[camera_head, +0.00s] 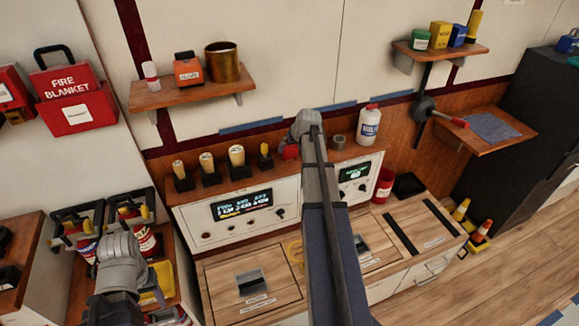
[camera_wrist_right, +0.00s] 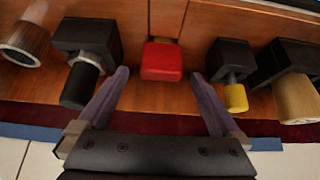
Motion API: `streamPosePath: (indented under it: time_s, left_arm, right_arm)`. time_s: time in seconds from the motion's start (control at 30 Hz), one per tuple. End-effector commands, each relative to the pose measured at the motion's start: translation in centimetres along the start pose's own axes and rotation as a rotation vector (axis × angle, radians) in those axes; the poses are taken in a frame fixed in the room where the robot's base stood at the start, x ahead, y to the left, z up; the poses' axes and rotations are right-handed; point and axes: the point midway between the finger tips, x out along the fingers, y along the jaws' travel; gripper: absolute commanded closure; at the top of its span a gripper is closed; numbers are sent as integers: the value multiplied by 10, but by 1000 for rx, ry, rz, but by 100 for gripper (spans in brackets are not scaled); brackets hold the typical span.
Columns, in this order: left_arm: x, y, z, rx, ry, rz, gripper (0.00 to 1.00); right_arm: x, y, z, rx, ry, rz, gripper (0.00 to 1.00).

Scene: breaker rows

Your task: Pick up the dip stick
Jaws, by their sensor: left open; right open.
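A red block-shaped handle (camera_wrist_right: 162,60) sits at the shelf edge in the right wrist view, with a wooden piece behind it; it also shows in the head view (camera_head: 291,152). It may be the dip stick, but no label confirms this. My right gripper (camera_wrist_right: 158,75) is open, its two fingers on either side of the red handle with gaps, not closed on it. In the head view my right wrist hides the fingers. My left gripper (camera_head: 118,265) is at the lower left, over the extinguisher area; its fingertips are hidden there.
Beside the red handle are a yellow handle (camera_wrist_right: 236,96) and a black handle (camera_wrist_right: 80,85) in black holders. Wooden-handled tools (camera_head: 237,155) stand further left. A white bottle (camera_head: 369,125) and a metal cup (camera_head: 338,141) stand to the right. The counter (camera_head: 215,285) is below.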

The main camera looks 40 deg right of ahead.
Motion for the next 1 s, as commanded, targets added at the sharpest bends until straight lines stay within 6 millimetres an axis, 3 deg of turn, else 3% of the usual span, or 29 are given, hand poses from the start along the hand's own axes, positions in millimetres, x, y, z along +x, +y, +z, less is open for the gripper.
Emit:
streamPosePath:
  time_s: [0.17, 0.5, 0.77, 1.0]
  left_arm:
    - [7, 1, 0, 0, 0, 0, 41]
    - [41, 4, -2, 0, 0, 0, 41]
    - [40, 4, -2, 0, 0, 0, 41]
    - [40, 4, -2, 0, 0, 0, 41]
  right_arm:
    - [9, 0, -1, 0, 0, 0, 0]
    - [52, -2, -4, -1, 0, 0, 0]
    - [51, -2, -5, -1, 0, 0, 0]
    - [50, -2, -5, -1, 0, 0, 27]
